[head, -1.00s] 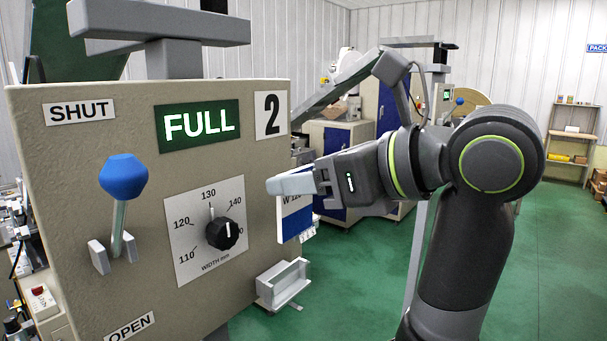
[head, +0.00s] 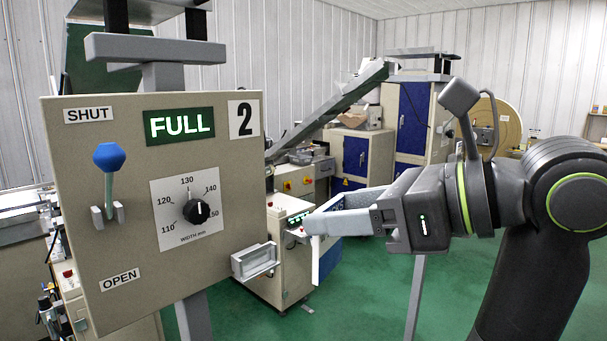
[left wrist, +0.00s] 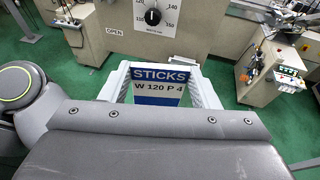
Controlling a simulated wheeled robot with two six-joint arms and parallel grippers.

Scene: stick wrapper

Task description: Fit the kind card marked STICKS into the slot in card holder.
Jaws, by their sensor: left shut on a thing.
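My left gripper (head: 318,222) reaches in from the right side of the head view. It is shut on the kind card (head: 316,262), which hangs nearly edge-on as a thin white strip. In the left wrist view the card (left wrist: 160,84) sits between the two pale fingers and reads STICKS, W 120 P 4, on blue and white. The card holder (head: 254,262) is a small pale tray with a slot on the lower right of the beige panel. The card is to the right of the holder and apart from it.
The beige panel (head: 80,215) carries a blue-knobbed lever (head: 109,157), a width dial (head: 196,211) and a FULL display (head: 179,126). A beige machine cabinet (head: 280,265) stands behind the card. Green floor (head: 365,290) is open below the gripper.

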